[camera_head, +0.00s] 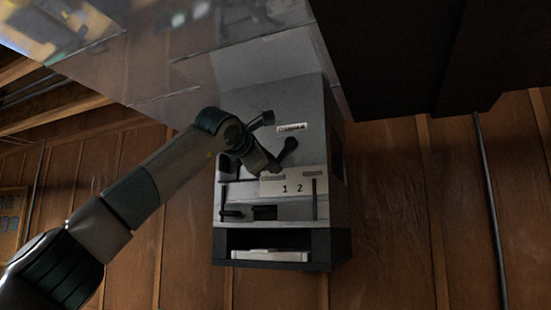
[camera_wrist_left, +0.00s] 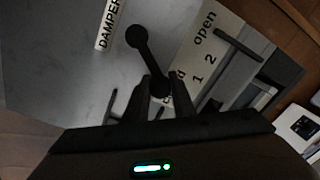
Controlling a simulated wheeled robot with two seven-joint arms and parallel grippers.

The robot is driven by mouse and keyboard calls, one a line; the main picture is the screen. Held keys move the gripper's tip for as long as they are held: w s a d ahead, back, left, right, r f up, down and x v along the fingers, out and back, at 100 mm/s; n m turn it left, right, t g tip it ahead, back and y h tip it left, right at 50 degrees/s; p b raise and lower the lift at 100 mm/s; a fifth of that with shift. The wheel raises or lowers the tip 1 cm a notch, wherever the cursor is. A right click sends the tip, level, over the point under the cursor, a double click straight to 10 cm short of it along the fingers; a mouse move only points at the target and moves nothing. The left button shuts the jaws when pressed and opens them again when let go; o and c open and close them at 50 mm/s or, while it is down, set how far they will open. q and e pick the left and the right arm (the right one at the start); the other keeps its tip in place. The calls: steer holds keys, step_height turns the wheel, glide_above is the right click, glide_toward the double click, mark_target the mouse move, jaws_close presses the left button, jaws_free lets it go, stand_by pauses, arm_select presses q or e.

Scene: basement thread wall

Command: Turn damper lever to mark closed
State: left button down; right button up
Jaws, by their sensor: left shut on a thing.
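The damper lever (camera_head: 289,146) is a dark bar with a round end, on the front of a grey metal box. In the left wrist view the lever (camera_wrist_left: 146,56) runs from its round end by the DAMPER label (camera_wrist_left: 107,25) down between my fingers. A pale scale plate (camera_head: 288,188) below it reads 1 and 2. In the wrist view the plate (camera_wrist_left: 210,50) also reads "open"; a word ending in "d" is partly covered by my fingers. My left gripper (camera_wrist_left: 160,88) is shut on the lever's free end, beside that covered word. My right gripper is out of view.
The grey box (camera_head: 270,105) is in front of a wood-panelled wall (camera_head: 390,220). Dark handles and a slot (camera_head: 264,213) show on its lower face. A shelf below holds a white object (camera_head: 270,255). A pipe (camera_head: 490,200) runs down the wall at right.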

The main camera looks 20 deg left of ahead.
arm_select(q)
steer(key=shift+a+r+m+p, duration=0.35)
steer(key=shift+m+p, duration=0.05)
steer(key=shift+m, duration=0.3)
steer(key=c, duration=1.5)
jaws_free()
steer(key=shift+s, duration=0.15)
